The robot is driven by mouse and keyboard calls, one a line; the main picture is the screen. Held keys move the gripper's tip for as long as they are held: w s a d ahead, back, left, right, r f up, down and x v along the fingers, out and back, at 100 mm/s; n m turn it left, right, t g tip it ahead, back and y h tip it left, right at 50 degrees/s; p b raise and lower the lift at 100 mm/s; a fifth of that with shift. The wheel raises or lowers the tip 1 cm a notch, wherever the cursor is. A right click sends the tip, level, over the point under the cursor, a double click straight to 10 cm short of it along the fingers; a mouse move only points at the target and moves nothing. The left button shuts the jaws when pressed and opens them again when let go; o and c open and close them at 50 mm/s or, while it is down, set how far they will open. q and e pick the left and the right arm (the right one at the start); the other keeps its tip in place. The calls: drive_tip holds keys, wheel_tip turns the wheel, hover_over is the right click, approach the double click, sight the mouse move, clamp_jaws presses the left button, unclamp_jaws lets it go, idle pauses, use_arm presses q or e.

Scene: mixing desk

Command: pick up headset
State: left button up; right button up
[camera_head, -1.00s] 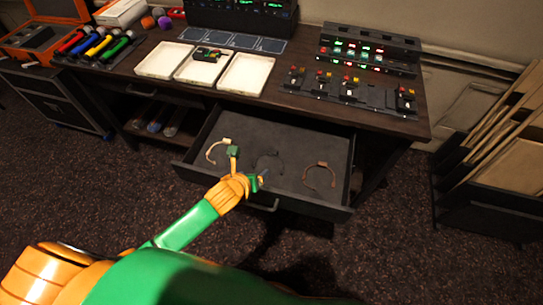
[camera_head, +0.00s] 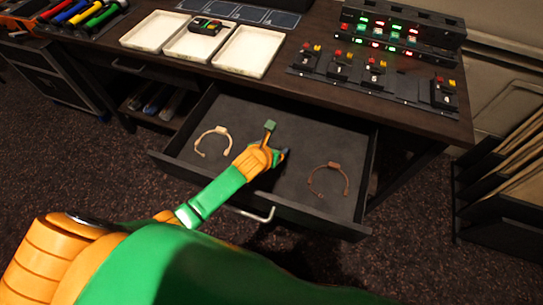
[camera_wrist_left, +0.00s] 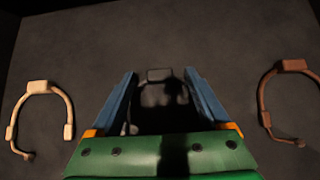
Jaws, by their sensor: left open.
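Three headsets lie in the open drawer (camera_head: 207,165). The beige headset (camera_head: 212,141) is at the left and also shows in the left wrist view (camera_wrist_left: 39,88). The brown headset (camera_head: 333,165) is at the right and shows at the right edge of the left wrist view (camera_wrist_left: 294,66). A dark grey headset (camera_wrist_left: 159,75) lies between them, hard to see in shadow; my gripper and arm hide it in the head view. My left gripper (camera_head: 278,140) is open over the drawer's middle. In the left wrist view its blue fingers stand either side of the dark headset. My right gripper is out of view.
The drawer's front wall (camera_head: 300,219), with a handle, lies below my left arm. The desk top (camera_head: 285,95) overhangs the drawer's back, with white trays (camera_head: 247,51) and a control panel (camera_head: 375,68) on it. A rack of panels (camera_head: 500,190) stands at the right.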

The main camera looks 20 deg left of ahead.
use_arm(q)
drive_tip(key=shift+w+f, duration=0.45)
drive_tip(key=shift+w, duration=0.05)
drive_tip(key=shift+s+r, duration=0.1)
drive_tip(key=shift+s, duration=0.05)
clamp_jaws()
